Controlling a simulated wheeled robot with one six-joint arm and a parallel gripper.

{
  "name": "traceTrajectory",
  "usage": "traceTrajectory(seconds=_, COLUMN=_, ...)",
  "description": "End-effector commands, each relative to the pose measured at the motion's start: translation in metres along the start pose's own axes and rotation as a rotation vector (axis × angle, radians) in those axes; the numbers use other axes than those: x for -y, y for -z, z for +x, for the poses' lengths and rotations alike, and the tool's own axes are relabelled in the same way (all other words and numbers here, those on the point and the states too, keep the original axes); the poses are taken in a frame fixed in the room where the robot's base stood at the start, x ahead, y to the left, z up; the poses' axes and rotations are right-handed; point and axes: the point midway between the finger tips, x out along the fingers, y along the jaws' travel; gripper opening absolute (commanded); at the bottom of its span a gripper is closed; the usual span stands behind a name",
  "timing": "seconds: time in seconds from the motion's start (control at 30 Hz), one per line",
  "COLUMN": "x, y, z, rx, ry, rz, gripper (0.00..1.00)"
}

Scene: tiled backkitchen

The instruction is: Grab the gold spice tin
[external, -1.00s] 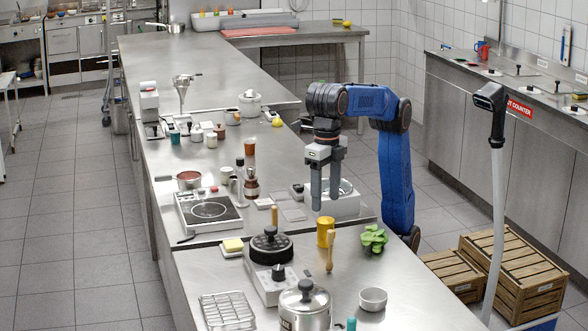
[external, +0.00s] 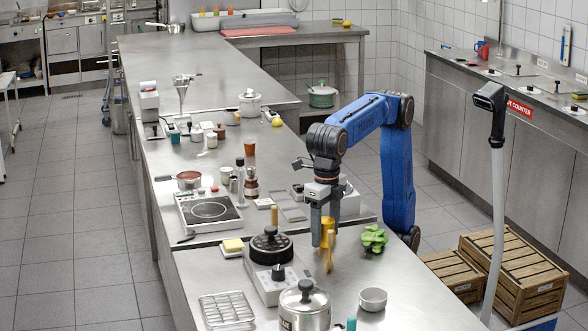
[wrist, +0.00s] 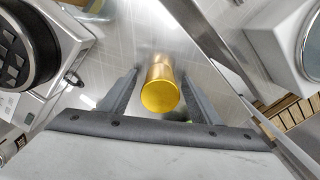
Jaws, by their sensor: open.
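The gold spice tin (external: 328,224) stands upright on the steel counter, partly hidden by my gripper in the external view. In the wrist view the tin (wrist: 160,92) shows its round gold lid and lies between my two fingers, a little nearer the right one. My gripper (external: 322,240) points down at the tin with its fingers apart. The wrist view shows a gap between the tin and each finger of my gripper (wrist: 160,85). It holds nothing.
A green leafy plant (external: 373,238) is close on the right. A black-topped appliance (external: 270,248) stands on the left. A small bowl (external: 373,299) and a lidded pot (external: 305,308) are nearer the front.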

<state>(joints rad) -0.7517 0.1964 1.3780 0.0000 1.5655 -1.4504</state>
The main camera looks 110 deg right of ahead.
Motion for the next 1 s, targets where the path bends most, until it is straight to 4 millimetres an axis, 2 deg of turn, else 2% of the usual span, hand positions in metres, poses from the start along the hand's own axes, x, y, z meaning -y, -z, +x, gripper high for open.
traceTrajectory(seconds=0.2, x=0.0, y=0.0, z=0.0, rx=0.0, ry=0.0, rz=0.0, gripper=0.57)
traceTrajectory(seconds=0.4, x=0.0, y=0.0, z=0.0, rx=0.0, ry=0.0, rz=0.0, gripper=0.12)
traceTrajectory(seconds=0.77, x=0.0, y=0.0, z=-0.006, rx=0.0, ry=-0.001, rz=0.0, gripper=0.12)
traceTrajectory(seconds=1.0, x=-0.001, y=0.0, z=-0.044, rx=0.0, ry=-0.002, rz=0.0, gripper=0.12)
